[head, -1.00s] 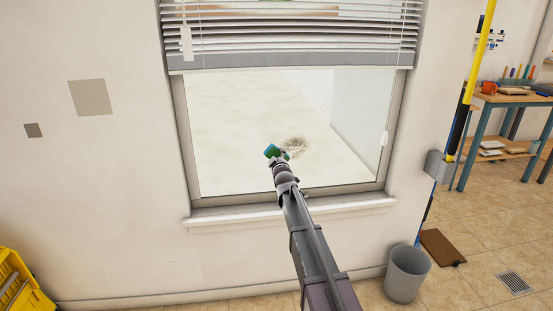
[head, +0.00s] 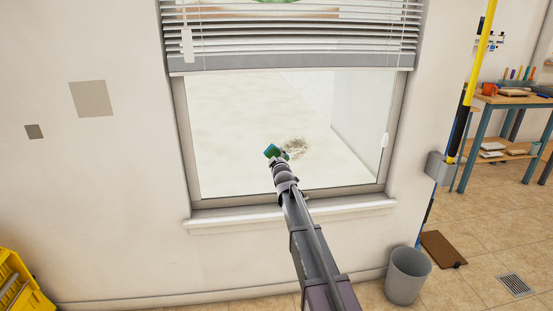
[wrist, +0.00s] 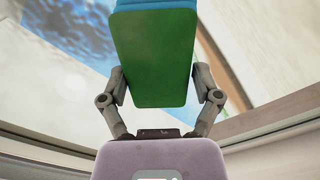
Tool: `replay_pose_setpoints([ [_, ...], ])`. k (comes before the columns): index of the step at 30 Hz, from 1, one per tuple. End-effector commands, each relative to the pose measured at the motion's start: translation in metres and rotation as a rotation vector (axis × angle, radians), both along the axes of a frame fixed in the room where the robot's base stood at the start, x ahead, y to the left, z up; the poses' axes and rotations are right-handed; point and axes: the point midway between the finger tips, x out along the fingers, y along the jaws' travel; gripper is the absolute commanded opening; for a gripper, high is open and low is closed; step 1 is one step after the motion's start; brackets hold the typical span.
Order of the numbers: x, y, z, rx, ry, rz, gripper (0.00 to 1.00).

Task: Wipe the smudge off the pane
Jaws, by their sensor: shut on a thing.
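The pane (head: 240,120) is the clear glass of the window in the head view. The smudge (head: 297,147) is a small grey-brown speckled patch low and right of the pane's middle. My gripper (head: 278,158) is shut on a sponge (head: 271,151), green with a blue layer. In the wrist view the sponge (wrist: 154,55) sits between the two fingers of my gripper (wrist: 157,85). The sponge is just left of the smudge in the head view. I cannot tell whether it touches the glass.
A partly raised blind (head: 290,45) covers the top of the window. A sill (head: 230,221) runs below it. A grey bin (head: 407,275) and a yellow-handled pole (head: 472,75) stand at the right. A yellow crate (head: 20,285) is at the lower left. A workbench (head: 515,99) stands far right.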

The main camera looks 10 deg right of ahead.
Motion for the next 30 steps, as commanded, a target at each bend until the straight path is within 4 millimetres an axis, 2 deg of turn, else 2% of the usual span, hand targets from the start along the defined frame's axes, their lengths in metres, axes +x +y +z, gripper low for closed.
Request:
replay_pose_setpoints([
  [5, 0.000, 0.000, 0.003, 0.000, 0.000, 0.000, 0.28],
  [16, -0.002, 0.000, 0.022, 0.000, 0.000, 0.000, 0.28],
  [30, -0.002, 0.000, 0.024, 0.000, 0.000, 0.000, 0.28],
])
